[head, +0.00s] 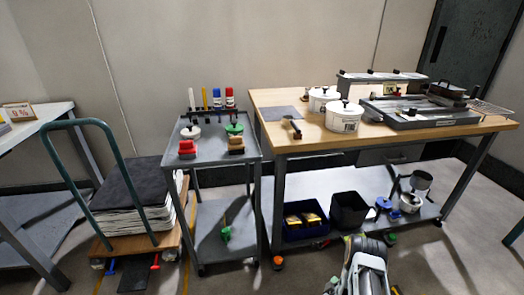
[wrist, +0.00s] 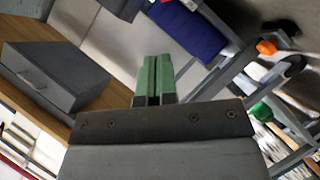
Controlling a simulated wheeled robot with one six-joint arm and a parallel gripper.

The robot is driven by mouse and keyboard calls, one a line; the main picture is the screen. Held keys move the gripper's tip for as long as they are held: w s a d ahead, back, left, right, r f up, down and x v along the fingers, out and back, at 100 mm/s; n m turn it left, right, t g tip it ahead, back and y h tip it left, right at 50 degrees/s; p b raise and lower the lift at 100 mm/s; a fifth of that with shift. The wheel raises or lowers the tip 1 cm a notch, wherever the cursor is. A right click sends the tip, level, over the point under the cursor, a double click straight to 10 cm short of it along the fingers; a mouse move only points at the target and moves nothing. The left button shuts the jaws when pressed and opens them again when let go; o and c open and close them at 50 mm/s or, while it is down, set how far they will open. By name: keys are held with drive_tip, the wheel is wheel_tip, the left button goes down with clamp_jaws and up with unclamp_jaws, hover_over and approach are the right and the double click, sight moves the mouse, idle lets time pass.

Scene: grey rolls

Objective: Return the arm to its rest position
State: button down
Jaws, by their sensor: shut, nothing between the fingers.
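My gripper (wrist: 153,80) shows in the wrist view with its two green fingers side by side and touching. It is shut and holds nothing. In the head view, my arm (head: 365,268) shows at the bottom, right of centre, in front of the workbench's lower shelf. The fingertips cannot be made out clearly there.
A wooden-topped workbench (head: 285,141) with white tubs and a grey tray stands at right. Its lower shelf holds dark bins (head: 349,210). A grey cart (head: 208,158) stands in the middle, and a trolley (head: 125,243) with stacked sheets at left. Bare floor shows at lower right.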

drive_tip(key=w+a+r+m+g+y+p, duration=0.1)
drive_tip(key=w+r+p, duration=0.3)
drive_tip(key=r, duration=0.7)
drive_tip(key=w+r+m+g+p, duration=0.1)
drive_tip(key=w+r+p, duration=0.35)
drive_tip(key=r, duration=0.75)
drive_tip(key=a+r+m+g+y+p, duration=0.1)
drive_tip(key=a+r+p, duration=0.15)
drive_tip(key=r, duration=0.65)
drive_tip(key=a+r+g+p, duration=0.1)
drive_tip(key=r+p, duration=0.3)
drive_tip(key=r, duration=0.6)
drive_tip(key=s+a+r+m+g+p, duration=0.1)
drive_tip(key=s+a+r+p, duration=0.3)
drive_tip(key=r, duration=0.6)
drive_tip(key=s+a+r+m+g+y+p, duration=0.1)
drive_tip(key=s+r+p, duration=0.2)
drive_tip(key=s+r, duration=0.5)
drive_tip(key=s+a+r+m+g+p, duration=0.1)
drive_tip(key=s+a+r+g+p, duration=0.2)
drive_tip(key=r, duration=0.8)
drive_tip(key=s+a+r+m+p, duration=0.1)
drive_tip(key=s+r+p, duration=0.3)
drive_tip(key=s, duration=0.7)
wheel_tip(320, 180, up, 2)
drive_tip(key=shift+s+a+r+y+p, duration=0.2)
drive_tip(key=shift+s+a+y+p, duration=0.05)
drive_tip(key=shift+a+y+p, duration=0.15)
